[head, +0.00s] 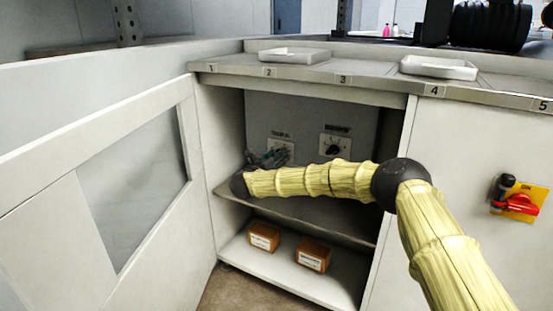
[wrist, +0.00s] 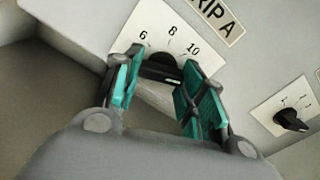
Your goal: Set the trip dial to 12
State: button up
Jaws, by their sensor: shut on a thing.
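The trip dial's white plate (head: 289,146) is on the back panel inside the open cabinet, under a label partly hidden in the head view. In the wrist view the label reads "RIP A" and the plate shows 6, 8 and 10. The black knob (wrist: 158,69) sits between the teal fingers of my gripper (wrist: 162,66), which is shut on it. The gripper also shows in the head view (head: 272,158). A short pale mark shows on the knob's lower right. The right finger covers the scale past 10, so the exact setting cannot be read.
A second dial (head: 335,146) is to the right; it also shows in the wrist view (wrist: 290,121). A shelf (head: 315,217) lies below my arm, with two brown boxes (head: 264,237) on the cabinet floor. The open door (head: 130,200) stands left, a red switch (head: 518,203) right.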

jog(key=shift+a+f, duration=0.1)
jog(key=o, duration=1)
jog(key=shift+s, duration=0.1)
jog(key=v, duration=1.1)
jog(key=shift+s+a, duration=0.2)
jog(key=shift+s, duration=0.15)
